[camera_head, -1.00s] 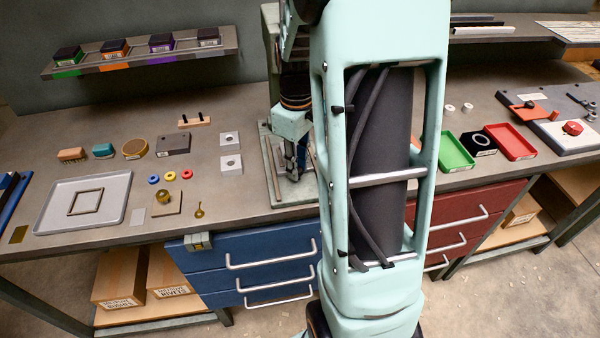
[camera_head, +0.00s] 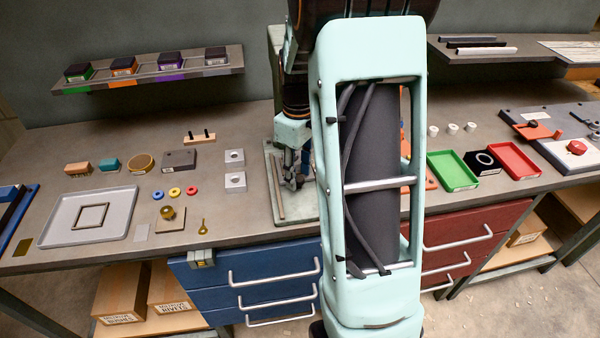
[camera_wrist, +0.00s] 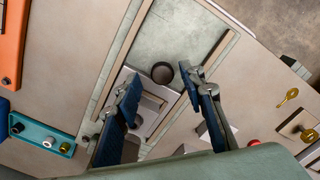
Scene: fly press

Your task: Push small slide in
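My gripper (camera_head: 292,178) is low over the fly press base (camera_head: 278,190) in the head view, left of my arm link. In the wrist view my gripper (camera_wrist: 159,80) is open, its two dark blue finger pads apart, with nothing held between them. A dark round piece (camera_wrist: 162,73) shows between the fingertips. A pale plate with a dark slot (camera_wrist: 150,108), possibly the small slide, lies on the base behind and between the fingers. I cannot tell whether a finger touches it. My arm hides much of the press in the head view.
Long rails (camera_wrist: 215,60) run along the press base. A teal holder with knobs (camera_wrist: 40,136) and an orange block (camera_wrist: 10,40) lie at the left of the wrist view. White square blocks (camera_head: 235,181) stand left of the press; a green tray (camera_head: 452,172) is right of my arm.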

